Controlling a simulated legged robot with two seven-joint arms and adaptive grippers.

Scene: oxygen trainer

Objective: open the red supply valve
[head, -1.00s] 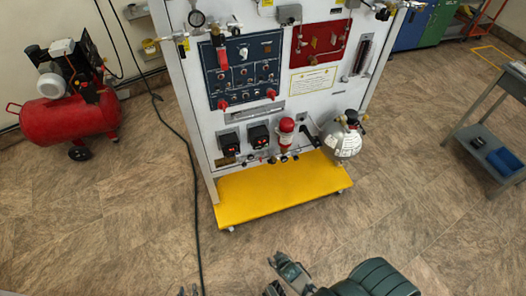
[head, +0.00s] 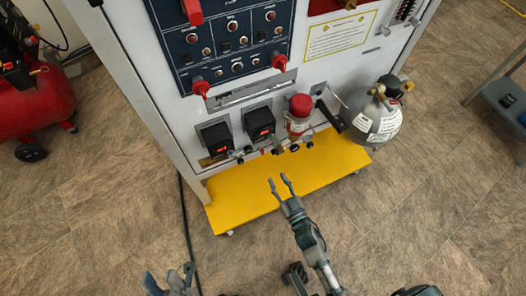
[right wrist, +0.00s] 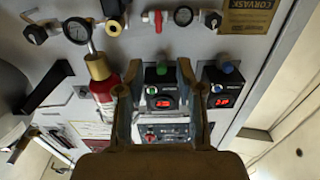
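Several red parts could be the supply valve, and I cannot tell which it is. In the head view, red knobs sit at the lower left (head: 200,87) and lower right (head: 279,61) of the blue panel (head: 225,48). A red handle (head: 193,10) hangs at its top left. In the right wrist view, a small red handle (right wrist: 158,20) sits on the pipe row. My right gripper (head: 280,182) is open and empty over the yellow base, apart from the panel; it also shows in the right wrist view (right wrist: 158,70). My left gripper (head: 168,280) is open and empty at the bottom.
The yellow base (head: 240,205) projects from the cabinet's foot. A red-topped cylinder (head: 300,115) and a grey tank (head: 375,118) stick out of the cabinet front beside two black display boxes (head: 259,123). A red compressor (head: 35,105) stands left.

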